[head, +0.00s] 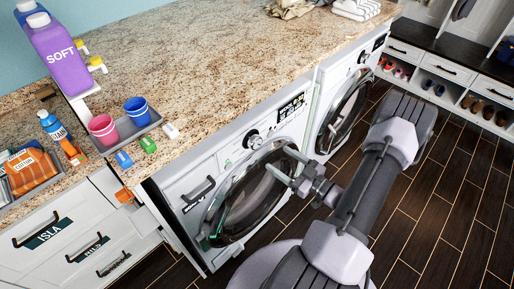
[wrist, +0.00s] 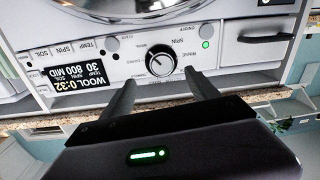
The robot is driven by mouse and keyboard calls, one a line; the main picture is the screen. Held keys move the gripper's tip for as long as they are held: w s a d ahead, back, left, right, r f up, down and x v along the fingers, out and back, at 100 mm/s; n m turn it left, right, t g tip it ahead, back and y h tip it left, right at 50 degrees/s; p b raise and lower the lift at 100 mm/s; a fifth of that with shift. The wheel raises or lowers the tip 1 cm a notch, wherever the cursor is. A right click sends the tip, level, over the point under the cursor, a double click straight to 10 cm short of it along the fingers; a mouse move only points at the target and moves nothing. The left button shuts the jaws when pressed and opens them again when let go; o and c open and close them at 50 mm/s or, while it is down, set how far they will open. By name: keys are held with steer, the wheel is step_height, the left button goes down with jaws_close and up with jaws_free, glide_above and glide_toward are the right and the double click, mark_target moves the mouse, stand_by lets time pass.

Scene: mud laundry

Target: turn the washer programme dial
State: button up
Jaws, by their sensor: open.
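The programme dial (head: 254,141) is a round black knob with a light ring on the front panel of the nearer white washer (head: 185,180). In the wrist view, where the panel is upside down, the dial (wrist: 160,61) sits ahead of my fingers, roughly between their lines. My gripper (head: 281,160) is open and empty, its fingers pointing at the washer front. In the wrist view my gripper (wrist: 158,82) shows its two dark fingers apart, with no clear contact on the dial. The washer display (wrist: 72,77) reads WOOL 0:32.
A green light (wrist: 205,44) shows on the panel. The round glass door (head: 245,205) is below the dial. The granite counter (head: 200,55) overhangs the machines. A second machine (head: 345,100) stands to the right. A grey tray with cups (head: 125,135) sits at the counter's left.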

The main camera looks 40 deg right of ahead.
mark_target(258, 144)
steer(key=w, duration=0.3)
steer(key=w+a+b, duration=0.1)
steer(key=w, duration=0.5)
steer(key=shift+w+a+b, duration=0.15)
steer(key=shift+w+b, duration=0.15)
steer(key=shift+w, duration=0.05)
steer(key=c, duration=1.4)
steer(key=shift+o, duration=0.2)
steer(key=shift+n, duration=0.3)
